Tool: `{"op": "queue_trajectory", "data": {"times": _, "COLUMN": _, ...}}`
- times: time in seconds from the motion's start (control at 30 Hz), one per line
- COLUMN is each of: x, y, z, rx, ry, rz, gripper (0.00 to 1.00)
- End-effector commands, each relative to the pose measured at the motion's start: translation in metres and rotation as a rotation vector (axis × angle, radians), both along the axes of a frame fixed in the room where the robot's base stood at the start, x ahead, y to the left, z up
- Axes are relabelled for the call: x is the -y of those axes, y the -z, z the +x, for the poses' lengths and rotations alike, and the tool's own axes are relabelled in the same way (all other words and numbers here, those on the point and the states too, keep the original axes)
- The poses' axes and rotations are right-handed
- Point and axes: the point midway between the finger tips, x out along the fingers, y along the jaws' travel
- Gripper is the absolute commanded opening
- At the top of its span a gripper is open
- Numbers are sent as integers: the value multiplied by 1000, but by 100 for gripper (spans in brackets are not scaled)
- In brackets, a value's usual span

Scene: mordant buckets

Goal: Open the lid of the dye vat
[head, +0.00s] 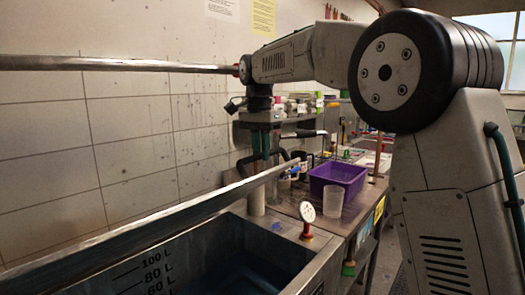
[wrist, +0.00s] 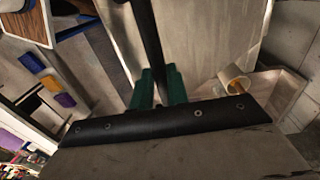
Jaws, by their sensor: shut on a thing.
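The dye vat (head: 319,251) is at the bottom of the head view, with litre marks on its inner wall and dark liquid low inside. Its grey lid (head: 150,222) shows nearly edge-on as a long slanting strip above the opening, so the vat stands at least partly open. My gripper (head: 264,150) is over the lid's far right part, pointing down. In the wrist view its green fingers (wrist: 158,88) are shut on a black bar-like handle (wrist: 146,35), which runs between them. The handle's joints to the lid are hard to make out.
A bench right of the vat holds a purple bin (head: 338,178), a clear beaker (head: 333,203) and several bottles. A white round dial (head: 308,211) stands at the vat's right rim. A metal pipe (head: 110,64) crosses in front of the tiled wall.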

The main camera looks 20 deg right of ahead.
Motion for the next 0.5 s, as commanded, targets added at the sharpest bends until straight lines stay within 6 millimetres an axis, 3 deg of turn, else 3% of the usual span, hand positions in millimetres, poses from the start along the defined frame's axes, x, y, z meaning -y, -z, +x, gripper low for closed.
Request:
{"op": "queue_trajectory", "data": {"times": 0.03, "x": -3, "y": 7, "z": 2, "rx": -3, "ry": -4, "rz": 5, "gripper": 22}}
{"op": "queue_trajectory", "data": {"times": 0.1, "x": -3, "y": 6, "z": 2, "rx": -4, "ry": -3, "rz": 5, "gripper": 38}}
{"op": "queue_trajectory", "data": {"times": 0.37, "x": 1, "y": 3, "z": 1, "rx": -1, "ry": 1, "rz": 2, "gripper": 38}}
{"op": "queue_trajectory", "data": {"times": 0.5, "x": 0, "y": -8, "z": 2, "rx": 0, "ry": 1, "rz": 1, "gripper": 38}}
